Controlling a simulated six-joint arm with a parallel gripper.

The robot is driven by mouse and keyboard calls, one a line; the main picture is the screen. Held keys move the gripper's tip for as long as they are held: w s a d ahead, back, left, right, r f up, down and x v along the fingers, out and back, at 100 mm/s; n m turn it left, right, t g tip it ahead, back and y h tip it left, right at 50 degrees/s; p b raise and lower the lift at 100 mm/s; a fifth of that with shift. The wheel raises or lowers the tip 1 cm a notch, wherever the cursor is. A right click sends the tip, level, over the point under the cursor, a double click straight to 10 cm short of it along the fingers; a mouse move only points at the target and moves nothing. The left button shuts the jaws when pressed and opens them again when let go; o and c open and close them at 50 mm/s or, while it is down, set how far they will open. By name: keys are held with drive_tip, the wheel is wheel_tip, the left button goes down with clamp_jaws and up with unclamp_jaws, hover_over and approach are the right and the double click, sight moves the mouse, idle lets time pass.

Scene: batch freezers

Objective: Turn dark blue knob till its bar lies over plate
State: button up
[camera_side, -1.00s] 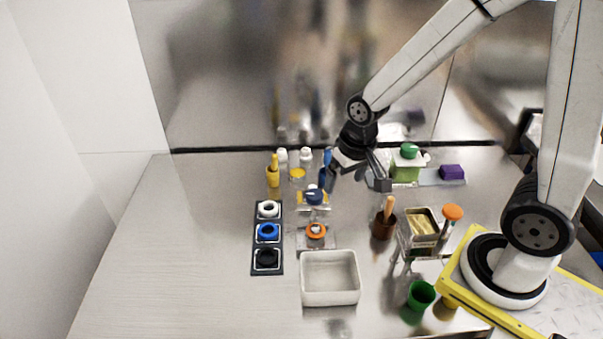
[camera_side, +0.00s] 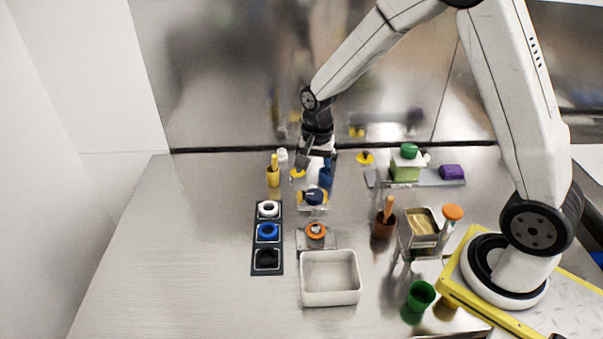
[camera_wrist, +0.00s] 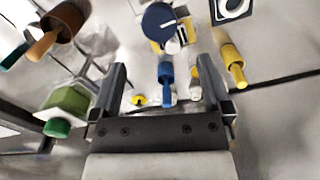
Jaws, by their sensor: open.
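The dark blue knob (camera_side: 314,197) sits on a small pale mount with yellow showing beside it, left of the middle of the bench. In the wrist view the knob (camera_wrist: 158,20) is a dark disc with a thin pale line on its top. Yellow patches and a white piece show at its edge; I cannot tell which is the plate. My gripper (camera_side: 315,165) is behind the knob, over the blue holder. In the wrist view my gripper (camera_wrist: 162,68) has its fingers wide apart, with nothing held. The knob lies beyond the fingertips, untouched.
The blue holder (camera_wrist: 166,75) shows between my fingers, and a yellow holder (camera_wrist: 233,65) lies just right of them. An orange knob (camera_side: 316,231), white bin (camera_side: 330,299) and ring tray (camera_side: 255,246) are nearer the front. The green block (camera_side: 405,170) stands right. The left bench is clear.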

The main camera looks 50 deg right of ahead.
sight(315, 192)
drive_tip(key=shift+f, duration=3.75)
drive_tip(key=c, duration=1.3)
